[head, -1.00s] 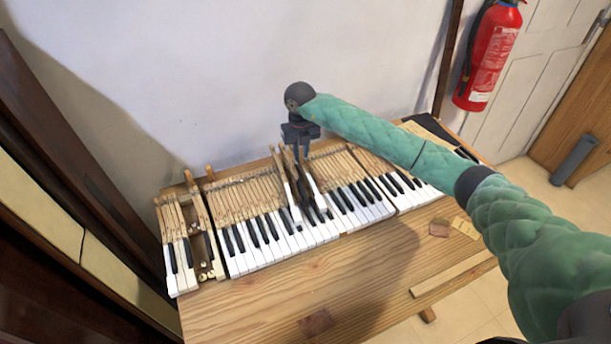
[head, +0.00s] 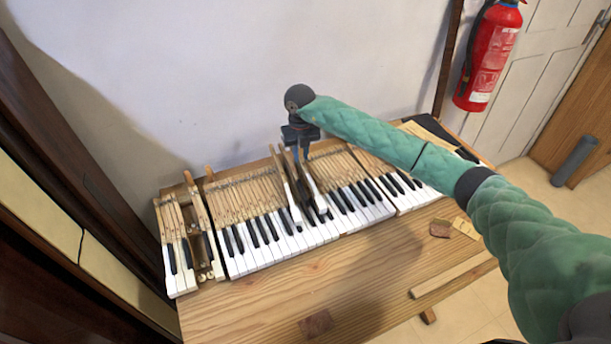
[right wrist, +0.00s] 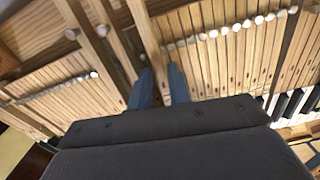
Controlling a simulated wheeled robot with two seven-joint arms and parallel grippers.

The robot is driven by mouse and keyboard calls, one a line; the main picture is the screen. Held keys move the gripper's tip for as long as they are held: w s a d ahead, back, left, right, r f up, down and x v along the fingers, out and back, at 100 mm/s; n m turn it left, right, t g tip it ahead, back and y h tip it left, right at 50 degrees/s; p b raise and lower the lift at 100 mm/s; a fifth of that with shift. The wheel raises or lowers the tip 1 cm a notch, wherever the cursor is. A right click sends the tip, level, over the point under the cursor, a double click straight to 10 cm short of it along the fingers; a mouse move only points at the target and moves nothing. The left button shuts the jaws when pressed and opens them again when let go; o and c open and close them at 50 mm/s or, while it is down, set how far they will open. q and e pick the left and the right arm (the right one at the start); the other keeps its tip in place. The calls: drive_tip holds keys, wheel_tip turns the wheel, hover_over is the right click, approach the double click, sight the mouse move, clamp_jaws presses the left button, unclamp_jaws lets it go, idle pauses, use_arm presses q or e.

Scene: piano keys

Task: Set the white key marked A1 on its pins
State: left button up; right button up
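My right gripper (head: 302,157) points down over the back part of the keyboard. In the right wrist view its two blue fingers (right wrist: 160,88) stand close on either side of a wooden key stick (right wrist: 148,38). This appears to be the white key (head: 316,192), which stands raised and tilted among the keys. Another raised white key (head: 292,205) lies just left of it. I cannot read the mark A1 on either one. The pins under the held key are hidden. My left gripper is not in view.
The row of keys (head: 255,257) rests on a wooden table (head: 260,300). At the left is a gap in the keys (head: 206,250) with bare frame. Small wood blocks (head: 316,323) and a strip (head: 450,278) lie in front. A wall stands close behind.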

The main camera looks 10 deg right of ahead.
drive_tip(key=shift+f+b, duration=0.35)
drive_tip(key=shift+f, duration=0.15)
drive_tip(key=shift+c, duration=0.2)
clamp_jaws()
